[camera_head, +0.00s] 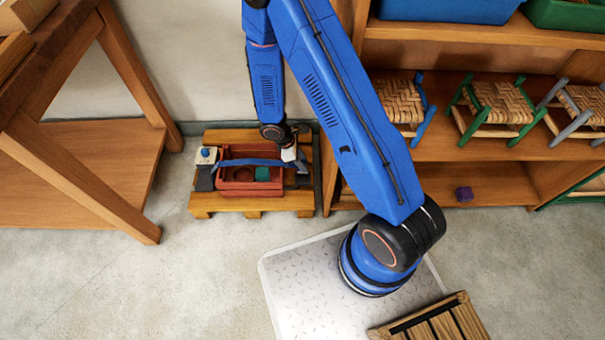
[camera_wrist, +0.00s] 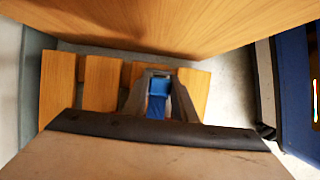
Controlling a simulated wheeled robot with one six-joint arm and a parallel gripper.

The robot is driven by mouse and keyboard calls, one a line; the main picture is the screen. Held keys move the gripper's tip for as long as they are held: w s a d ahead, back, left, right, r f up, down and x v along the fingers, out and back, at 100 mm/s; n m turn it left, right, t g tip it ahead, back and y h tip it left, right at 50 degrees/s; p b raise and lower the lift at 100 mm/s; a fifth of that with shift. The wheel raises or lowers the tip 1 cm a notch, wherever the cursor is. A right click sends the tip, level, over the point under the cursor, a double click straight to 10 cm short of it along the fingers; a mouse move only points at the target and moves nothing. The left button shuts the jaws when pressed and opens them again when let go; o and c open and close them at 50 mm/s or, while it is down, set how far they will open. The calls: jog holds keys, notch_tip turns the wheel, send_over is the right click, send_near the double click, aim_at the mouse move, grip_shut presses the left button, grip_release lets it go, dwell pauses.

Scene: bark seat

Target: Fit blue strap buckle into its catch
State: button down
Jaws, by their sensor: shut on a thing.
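My gripper (camera_head: 290,154) is low over the right end of a red crate (camera_head: 237,188), which stands on a wooden pallet (camera_head: 232,204). A blue strap (camera_head: 245,162) runs across the crate top from its left side to my gripper. In the wrist view, my grey fingers (camera_wrist: 158,84) are shut on the blue buckle (camera_wrist: 158,88), with blue strap below it. Pallet slats (camera_wrist: 102,88) show beneath and beside the fingers. I cannot make out the catch; my gripper covers part of the crate's right side.
A white box with a blue knob (camera_head: 206,154) is at the crate's left. A wooden table (camera_head: 95,175) stands left of the pallet. Shelves (camera_head: 490,150) with woven stools stand right, their side panel (camera_wrist: 170,30) close to my gripper.

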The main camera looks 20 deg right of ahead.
jog(key=shift+f, duration=3.7)
jog(key=shift+f, duration=0.3)
jog(key=c, duration=1.5)
grip_release()
jog(key=shift+o, duration=0.2)
jog(key=shift+r, duration=0.1)
jog(key=shift+a+r, duration=0.1)
jog(key=shift+r, duration=0.4)
jog(key=v, duration=1.1)
jog(key=shift+r, duration=0.25)
